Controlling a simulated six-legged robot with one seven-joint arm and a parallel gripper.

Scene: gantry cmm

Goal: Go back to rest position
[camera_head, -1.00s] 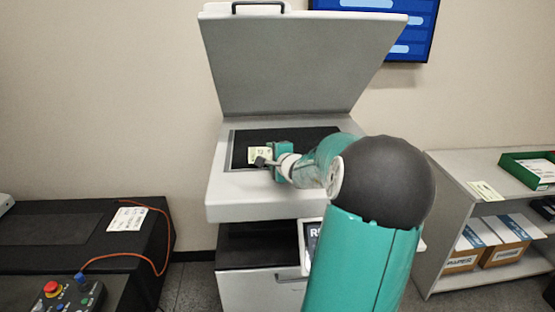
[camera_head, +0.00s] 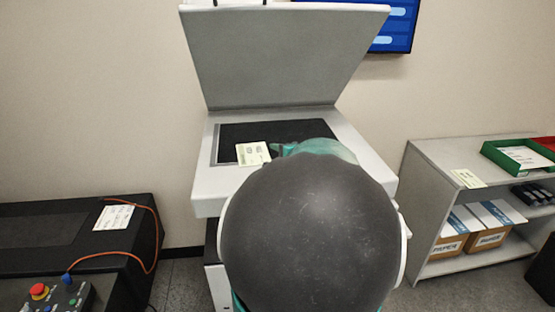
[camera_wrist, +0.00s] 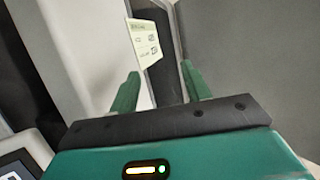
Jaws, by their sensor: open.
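My gripper (camera_wrist: 160,90) shows in the wrist view with its two green fingers apart and nothing between them. A pale green card (camera_head: 253,153) lies on the dark glass bed of the copier (camera_head: 208,190), at its front left. The card also shows in the wrist view (camera_wrist: 144,42), beyond the fingertips and apart from them. The copier lid (camera_head: 285,60) stands raised.
A grey shelf (camera_head: 425,165) at the right holds a green tray (camera_head: 487,153) and paper boxes (camera_head: 490,238). At the left is a black bench (camera_head: 30,230) with an orange cable (camera_head: 155,240) and a control box with a red button (camera_head: 38,290). Grey floor shows between them.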

